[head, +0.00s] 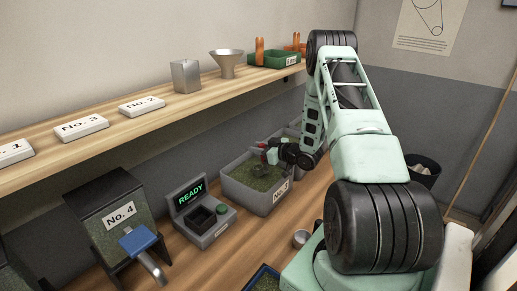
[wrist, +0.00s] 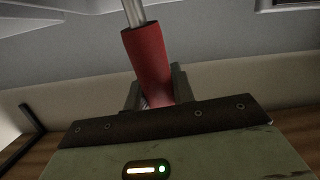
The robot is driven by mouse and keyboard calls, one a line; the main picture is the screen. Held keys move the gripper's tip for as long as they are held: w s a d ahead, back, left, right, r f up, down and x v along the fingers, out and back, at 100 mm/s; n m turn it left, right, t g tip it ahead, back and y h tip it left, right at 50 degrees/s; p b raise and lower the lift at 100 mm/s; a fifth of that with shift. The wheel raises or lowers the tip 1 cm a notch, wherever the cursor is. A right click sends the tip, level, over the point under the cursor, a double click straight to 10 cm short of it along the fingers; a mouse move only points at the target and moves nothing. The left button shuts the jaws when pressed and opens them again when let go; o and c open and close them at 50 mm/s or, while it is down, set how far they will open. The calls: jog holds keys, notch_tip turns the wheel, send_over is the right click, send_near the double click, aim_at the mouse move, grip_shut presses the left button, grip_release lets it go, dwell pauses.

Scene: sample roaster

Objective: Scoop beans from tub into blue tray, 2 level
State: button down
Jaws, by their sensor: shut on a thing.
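A grey tub (head: 249,200) labelled No. 3 stands on the counter with green beans (head: 257,178) in it. My gripper (head: 271,153) is over the tub's back right part. In the wrist view my gripper (wrist: 157,88) is shut on the red handle (wrist: 147,55) of a scoop, with a bare metal shaft above it. The scoop's bowl is not clear in either view, so I cannot tell whether it holds beans. A blue tray (head: 248,286) with greenish contents shows at the bottom edge, partly cut off.
A device reading READY (head: 191,193) stands left of the tub, and a No. 4 hopper (head: 108,212) further left. Another grey tub (head: 292,137) is behind. A small metal cup (head: 301,238) is near my base. A shelf (head: 180,112) runs above.

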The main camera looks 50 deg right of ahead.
dwell(0.3)
notch_tip(320, 180, up, 8)
jog(key=p, duration=0.4)
jog(key=shift+f, duration=0.2)
dwell(0.8)
